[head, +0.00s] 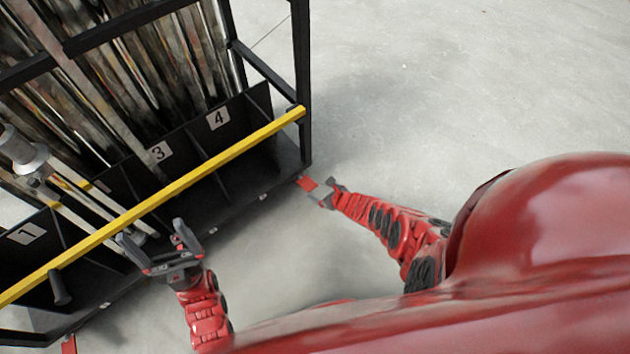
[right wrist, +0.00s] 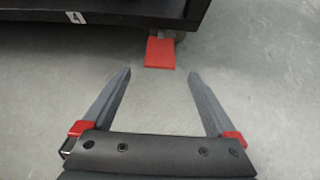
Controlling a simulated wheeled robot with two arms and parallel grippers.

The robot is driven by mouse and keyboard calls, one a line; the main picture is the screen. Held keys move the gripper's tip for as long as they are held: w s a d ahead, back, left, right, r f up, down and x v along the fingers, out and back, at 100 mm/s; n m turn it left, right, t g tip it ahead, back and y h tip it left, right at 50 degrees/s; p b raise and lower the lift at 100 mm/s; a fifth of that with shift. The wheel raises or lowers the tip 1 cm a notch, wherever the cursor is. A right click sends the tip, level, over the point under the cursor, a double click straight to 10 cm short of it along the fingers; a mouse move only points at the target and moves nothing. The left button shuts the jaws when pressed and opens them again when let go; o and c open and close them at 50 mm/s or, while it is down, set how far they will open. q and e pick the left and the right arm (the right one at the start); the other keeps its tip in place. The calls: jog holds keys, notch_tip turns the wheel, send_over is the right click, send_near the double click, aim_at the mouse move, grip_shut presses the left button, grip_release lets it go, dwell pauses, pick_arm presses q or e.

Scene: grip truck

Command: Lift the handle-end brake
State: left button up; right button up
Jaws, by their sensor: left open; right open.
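A flat red brake pedal (head: 307,183) sticks out low at the near right corner of the truck; it also shows in the right wrist view (right wrist: 160,53). A second red piece (head: 68,345) shows at the truck's lower left. I cannot tell which is at the handle end. My right gripper (head: 324,191) is open and empty close to the corner pedal. In the right wrist view the pedal lies ahead of the fingers (right wrist: 157,74), centred between them and apart. My left gripper (head: 156,238) is open and empty, beside the yellow bar.
The black truck (head: 303,60) has numbered compartments (head: 232,137) holding long boards (head: 130,70) and light poles. A yellow bar (head: 200,172) runs along its near side, with a black peg (head: 58,287) below. Grey floor (head: 450,80) to the right is clear.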

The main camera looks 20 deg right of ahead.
jog(key=p+v, duration=0.7)
jog(key=v, duration=0.2)
